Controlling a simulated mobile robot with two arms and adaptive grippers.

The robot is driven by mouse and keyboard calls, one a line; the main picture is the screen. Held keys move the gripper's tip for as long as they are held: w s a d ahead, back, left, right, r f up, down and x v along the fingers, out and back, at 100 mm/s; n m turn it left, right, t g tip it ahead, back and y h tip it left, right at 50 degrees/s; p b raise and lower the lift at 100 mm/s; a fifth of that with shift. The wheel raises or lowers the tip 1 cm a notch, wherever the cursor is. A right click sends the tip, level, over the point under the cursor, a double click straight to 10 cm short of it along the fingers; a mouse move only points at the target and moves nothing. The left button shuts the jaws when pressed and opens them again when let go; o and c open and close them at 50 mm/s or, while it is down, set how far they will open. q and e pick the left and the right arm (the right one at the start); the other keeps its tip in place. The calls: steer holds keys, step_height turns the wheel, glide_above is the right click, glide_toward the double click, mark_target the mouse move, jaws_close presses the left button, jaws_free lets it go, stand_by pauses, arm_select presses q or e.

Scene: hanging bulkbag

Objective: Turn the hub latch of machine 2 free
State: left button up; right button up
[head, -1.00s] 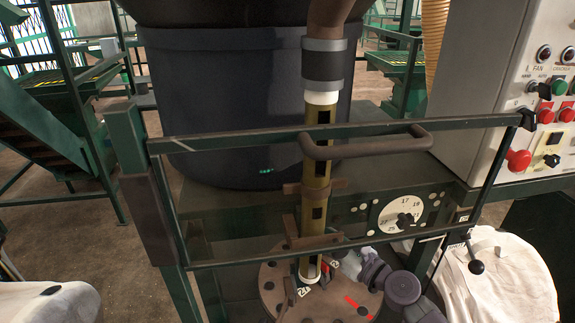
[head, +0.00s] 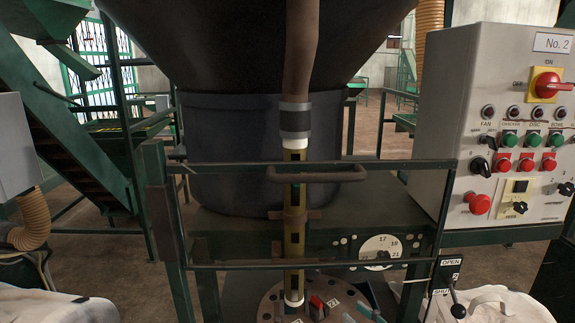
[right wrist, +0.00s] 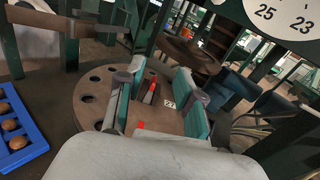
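The control panel (head: 500,120) with the "No. 2" sign marks this machine. A round brown hub plate (head: 268,308) with holes lies at the foot of the slotted brass tube (head: 294,230). A small red-marked latch (head: 316,303) sits on the plate, just right of the tube, and also shows in the right wrist view (right wrist: 152,90). My right gripper (right wrist: 160,75) is open, its teal-padded fingers on either side of the latch in that picture; contact cannot be told. In the head view only part of this gripper (head: 366,308) shows at the bottom edge. My left gripper is not in view.
A green guard frame with a brown handle (head: 318,175) stands before the tube. A numbered dial (head: 381,251) and an OPEN/SHUT lever (head: 456,306) are to the right. A blue tray (right wrist: 18,130) with brown round items lies left in the wrist view. White sacks (head: 490,304) lie low.

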steer(key=s+a+f+n+g, duration=0.3)
steer(key=s+a+f+n, duration=0.1)
steer(key=s+n, duration=0.45)
steer(key=s+a+f+n+g, duration=0.45)
steer(key=s+n, duration=0.25)
steer(key=n, duration=0.2)
steer(key=s+d+f+n+g+h, duration=0.2)
steer(key=s+d+n+h, duration=0.35)
steer(key=s, duration=0.25)
steer(key=s+d+f+n+g+h, duration=0.25)
steer(key=s+d+n+h, duration=0.25)
steer(key=s+d+n, duration=0.25)
step_height(320, 180, down, 26)
steer(key=s, duration=0.2)
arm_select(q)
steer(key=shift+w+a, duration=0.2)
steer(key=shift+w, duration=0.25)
arm_select(e)
steer(key=s+d+f+g, duration=0.1)
steer(key=s+d+f, duration=0.1)
steer(key=s+f, duration=1.4)
steer(key=shift+s+d, duration=0.3)
